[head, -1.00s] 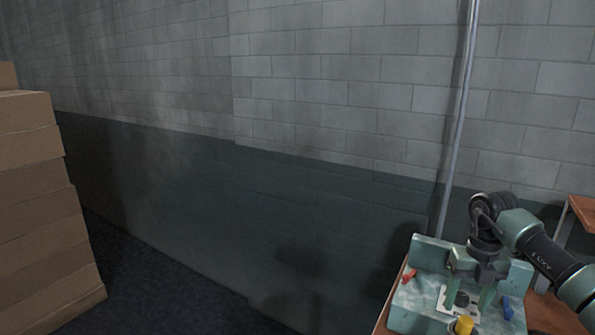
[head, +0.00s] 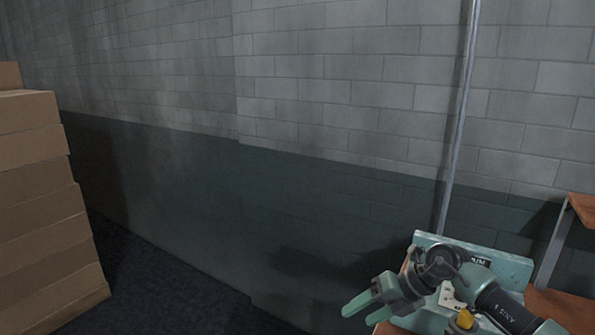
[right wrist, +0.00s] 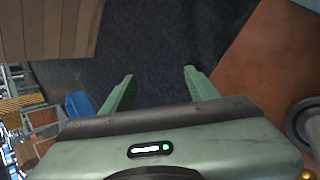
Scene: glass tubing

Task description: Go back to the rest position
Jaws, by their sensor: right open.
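My right gripper (head: 360,308) is open and empty in the head view, at the lower right. Its fingers point left, past the left edge of the table and in front of the dark wall. In the right wrist view the two green fingers (right wrist: 157,82) are spread apart with only dark floor between them. My right arm covers much of the pale green fixture (head: 515,262) on the table. A yellow part (head: 465,319) shows beside the arm. My left gripper is not in view.
A stack of cardboard boxes (head: 40,200) stands at the far left. Dark floor (head: 150,290) lies open between it and the table. A grey pipe (head: 459,120) runs up the block wall. A brown shelf (head: 582,210) is at the right edge.

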